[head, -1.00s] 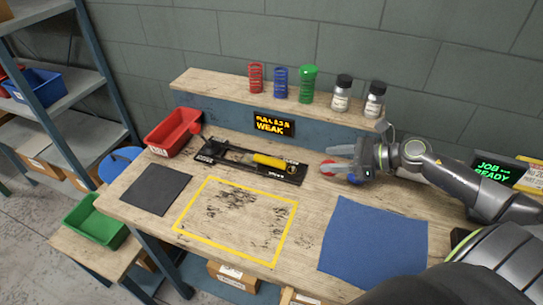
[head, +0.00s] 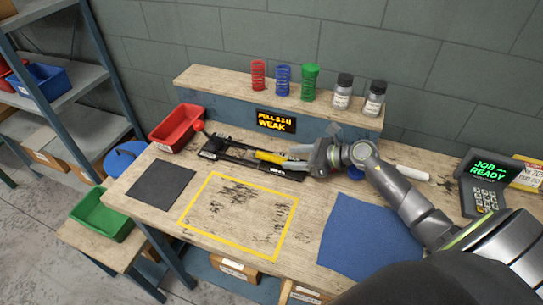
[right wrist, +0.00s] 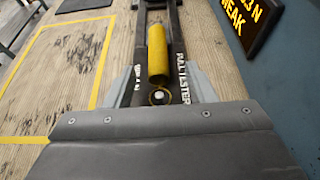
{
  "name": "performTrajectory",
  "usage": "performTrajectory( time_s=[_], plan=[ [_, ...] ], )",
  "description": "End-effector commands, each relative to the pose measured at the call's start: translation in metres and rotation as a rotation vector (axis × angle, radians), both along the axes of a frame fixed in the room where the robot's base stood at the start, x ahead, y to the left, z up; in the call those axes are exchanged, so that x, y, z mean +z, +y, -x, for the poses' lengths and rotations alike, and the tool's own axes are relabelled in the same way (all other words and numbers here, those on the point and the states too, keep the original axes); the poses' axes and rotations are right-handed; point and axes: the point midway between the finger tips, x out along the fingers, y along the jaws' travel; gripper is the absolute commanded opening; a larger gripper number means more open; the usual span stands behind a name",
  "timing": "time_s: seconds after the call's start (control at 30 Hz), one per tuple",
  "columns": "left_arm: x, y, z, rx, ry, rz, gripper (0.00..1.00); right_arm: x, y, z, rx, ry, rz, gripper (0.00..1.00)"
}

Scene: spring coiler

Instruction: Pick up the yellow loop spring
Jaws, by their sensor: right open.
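The yellow loop spring (head: 270,157) lies along the black pull tester (head: 215,148) on the bench. In the right wrist view the yellow spring (right wrist: 157,52) runs away from me along the tester's middle (right wrist: 137,98), with a loop around a pale post at its near end. My right gripper (head: 289,160) is over the tester's right end, by the spring's near end. In the right wrist view its open fingers (right wrist: 160,88) lie on either side of the tester, and nothing is gripped. My left gripper is not in view.
A lit display reading WEAK (head: 276,121) stands behind the tester. Red, blue and green springs and two jars (head: 343,92) stand on the raised shelf (head: 215,80). A red bin (head: 176,127) is at left. The yellow-outlined area (head: 235,215) and blue mat (head: 365,232) are clear.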

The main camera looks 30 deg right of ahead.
Motion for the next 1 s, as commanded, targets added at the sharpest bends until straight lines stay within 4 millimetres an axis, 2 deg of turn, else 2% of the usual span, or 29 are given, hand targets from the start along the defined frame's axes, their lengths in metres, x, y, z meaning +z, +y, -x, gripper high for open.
performTrajectory(
  time_s=[0.27,0.43,0.7,0.77,1.0],
  plan=[
    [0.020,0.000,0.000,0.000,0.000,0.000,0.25,-0.007,0.023,-0.020,-0.001,0.000,-0.005,0.50],
    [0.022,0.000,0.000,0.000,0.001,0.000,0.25,-0.017,0.032,-0.032,0.000,0.000,-0.001,0.50],
    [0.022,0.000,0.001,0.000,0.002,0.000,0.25,-0.019,0.033,-0.033,0.000,0.001,-0.001,0.50],
    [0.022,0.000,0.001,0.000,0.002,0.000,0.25,-0.019,0.033,-0.033,0.000,0.001,-0.001,0.45],
    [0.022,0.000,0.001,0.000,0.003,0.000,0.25,-0.019,0.033,-0.033,0.000,0.000,0.000,0.13]
  ],
)
